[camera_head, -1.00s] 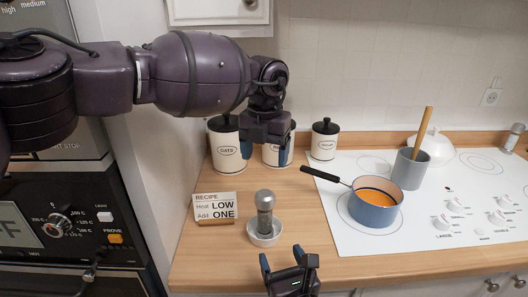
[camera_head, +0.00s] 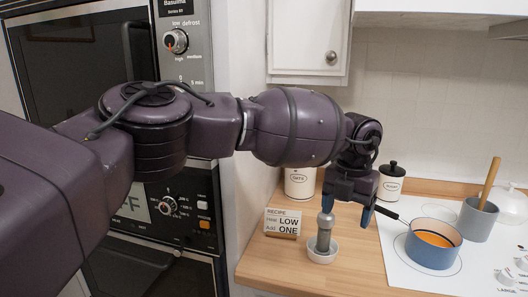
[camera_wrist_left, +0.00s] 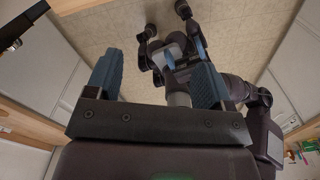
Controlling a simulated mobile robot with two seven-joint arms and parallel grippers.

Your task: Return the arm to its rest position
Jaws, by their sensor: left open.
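My left arm (camera_head: 295,127) reaches across the head view from the left, stretched out over the counter. Its gripper (camera_head: 347,209) points down with its blue fingers apart and nothing between them. The left finger overlaps the top of the grey shaker (camera_head: 323,236) in the picture; I cannot tell whether they touch. In the left wrist view the open gripper (camera_wrist_left: 157,80) shows both blue fingers with the floor and parts of my own body beyond.
The shaker stands in a white dish (camera_head: 322,254) beside the recipe card (camera_head: 283,222). A blue pot (camera_head: 433,250) with orange contents sits on the white hob (camera_head: 397,272). Canisters (camera_head: 299,183) line the back. The oven (camera_head: 165,210) is at left. Front counter (camera_head: 290,272) is clear.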

